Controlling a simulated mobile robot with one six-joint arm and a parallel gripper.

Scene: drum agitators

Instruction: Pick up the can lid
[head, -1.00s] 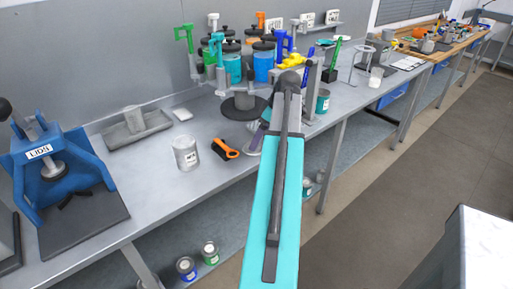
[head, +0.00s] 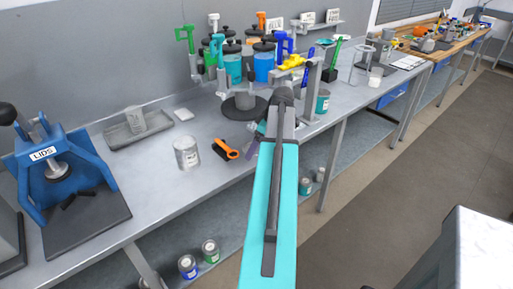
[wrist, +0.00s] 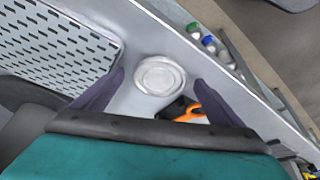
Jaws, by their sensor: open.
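A round silver can lid (wrist: 160,75) shows from above in the wrist view, with a raised ring; it appears to sit on top of a can. In the head view I take this to be the silver labelled can (head: 187,153) on the grey bench. My gripper (wrist: 160,84) is open, its purple fingers on either side of the lid in the picture, with nothing held. I cannot tell how high the fingers are above the lid. In the head view my arm mostly hides the gripper.
An orange-handled brush (head: 225,149) lies right beside the can; it also shows in the wrist view (wrist: 190,116). A blue press labelled LIDS (head: 60,165) stands at left. A grey tray (head: 112,139) is behind the can. The drum agitators (head: 232,65) stand at the back.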

